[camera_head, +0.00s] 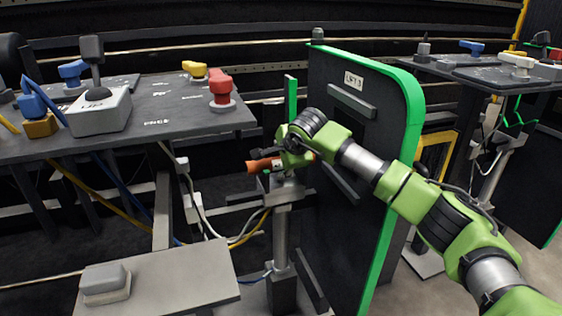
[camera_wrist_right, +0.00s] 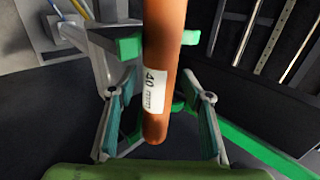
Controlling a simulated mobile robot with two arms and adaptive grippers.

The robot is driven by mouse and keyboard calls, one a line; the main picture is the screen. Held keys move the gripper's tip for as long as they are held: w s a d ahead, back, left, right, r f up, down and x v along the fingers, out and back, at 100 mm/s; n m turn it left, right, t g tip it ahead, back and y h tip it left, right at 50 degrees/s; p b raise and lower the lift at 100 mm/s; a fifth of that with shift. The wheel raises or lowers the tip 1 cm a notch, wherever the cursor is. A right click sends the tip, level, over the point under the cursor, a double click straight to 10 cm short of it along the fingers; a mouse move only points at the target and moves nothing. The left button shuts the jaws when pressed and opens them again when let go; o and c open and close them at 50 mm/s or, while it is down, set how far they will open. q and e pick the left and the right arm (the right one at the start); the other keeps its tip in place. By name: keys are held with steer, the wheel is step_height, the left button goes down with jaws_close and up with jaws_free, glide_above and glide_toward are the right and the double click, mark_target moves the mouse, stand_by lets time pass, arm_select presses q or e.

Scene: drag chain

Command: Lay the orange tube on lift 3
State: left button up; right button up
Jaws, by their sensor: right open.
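The orange tube (camera_head: 260,165) shows in the head view at the top of the silver lift column (camera_head: 281,235), beside the black panel marked "LIFT 3" (camera_head: 353,80). It appears to lie across the lift's top, though my right gripper hides part of the contact. In the right wrist view, the tube (camera_wrist_right: 163,40) carries a white "40 mm" label. My right gripper (camera_wrist_right: 161,118) is open, with one finger on each side of the tube's near end and visible gaps between. In the head view this gripper (camera_head: 276,158) is over the tube. My left gripper is out of view.
The green-edged panel (camera_head: 412,130) stands upright just right of the lift, close to my right arm. A dark table (camera_head: 180,120) with red, yellow and blue handles is at left. A lower grey shelf (camera_head: 180,280) is in front. Cables hang behind the column.

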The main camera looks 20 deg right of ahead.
steer(key=v, duration=1.2)
steer(key=shift+r, duration=0.1)
